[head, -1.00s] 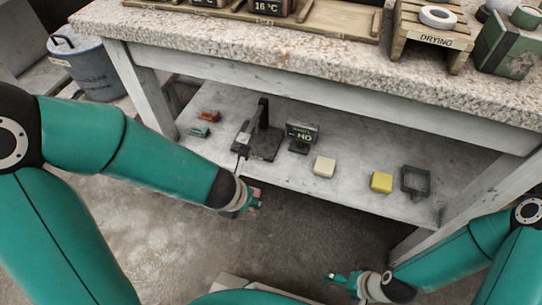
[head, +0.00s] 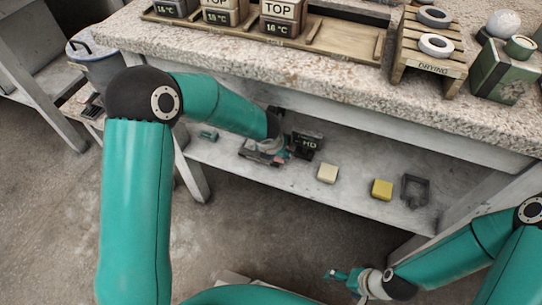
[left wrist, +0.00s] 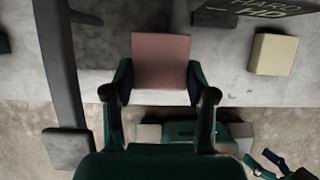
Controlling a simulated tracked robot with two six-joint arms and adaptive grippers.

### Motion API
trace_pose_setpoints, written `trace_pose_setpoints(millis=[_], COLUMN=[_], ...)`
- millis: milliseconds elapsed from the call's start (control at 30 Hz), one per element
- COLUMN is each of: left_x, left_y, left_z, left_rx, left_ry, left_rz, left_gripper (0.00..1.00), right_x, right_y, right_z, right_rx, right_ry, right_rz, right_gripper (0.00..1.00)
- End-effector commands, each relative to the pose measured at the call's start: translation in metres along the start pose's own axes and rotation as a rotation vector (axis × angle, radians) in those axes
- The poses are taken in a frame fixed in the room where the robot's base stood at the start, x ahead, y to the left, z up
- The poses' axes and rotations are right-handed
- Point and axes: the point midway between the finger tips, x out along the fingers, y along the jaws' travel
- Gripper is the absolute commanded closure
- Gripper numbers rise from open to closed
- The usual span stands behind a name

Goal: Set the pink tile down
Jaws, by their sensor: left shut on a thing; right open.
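The pink tile (left wrist: 160,58) is held between the two fingers of my left gripper (left wrist: 158,85) in the left wrist view, over the lower shelf (left wrist: 108,55). In the head view my left gripper (head: 283,151) is at the lower shelf (head: 350,200), close by the dark stand (head: 250,154) and the black HD sign (head: 306,143). The tile is hard to make out there. I cannot tell whether it touches anything below. My right gripper (head: 338,275) is open and empty, low in front of the table.
A cream block (head: 327,173), a yellow block (head: 381,189) and a dark square frame (head: 415,190) stand to the right on the shelf. The stand's dark post (left wrist: 58,65) is left of my gripper. The tabletop edge (head: 330,95) overhangs the shelf.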

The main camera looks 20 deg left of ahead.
Motion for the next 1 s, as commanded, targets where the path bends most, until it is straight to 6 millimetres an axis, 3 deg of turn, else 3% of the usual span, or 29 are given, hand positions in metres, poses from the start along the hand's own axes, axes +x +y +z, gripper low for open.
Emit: trace_pose_setpoints(millis=[33,167,567,600,700,733,1000], left_x=[0.012,0.026,0.029,0.028,0.028,0.028,0.028], left_y=[0.0,0.0,-0.001,-0.001,-0.001,-0.001,-0.001], left_z=[-0.006,-0.012,-0.013,-0.013,-0.013,-0.013,-0.013], left_rx=[0.001,0.0,0.001,0.001,0.001,0.001,0.0], left_ry=[0.002,0.001,0.001,0.001,0.001,0.001,0.001], left_rz=[0.0,0.0,0.0,0.0,0.0,0.0,0.0], left_gripper=[0.85,0.85,0.85,0.39,0.22,0.19,0.19], right_x=[0.011,0.022,0.023,0.022,0.022,0.022,0.022], right_y=[0.004,0.008,0.008,0.008,0.008,0.008,0.008], right_z=[0.0,0.0,0.0,0.0,0.0,0.0,0.0], right_rx=[0.0,0.0,0.0,0.0,0.0,0.0,0.0], right_ry=[0.0,-0.001,0.0,0.0,0.0,0.0,0.0], right_rz=[0.0,0.0,0.0,0.0,0.0,0.0,0.0], right_gripper=[0.14,0.14,0.14,0.14,0.14,0.14,0.14])
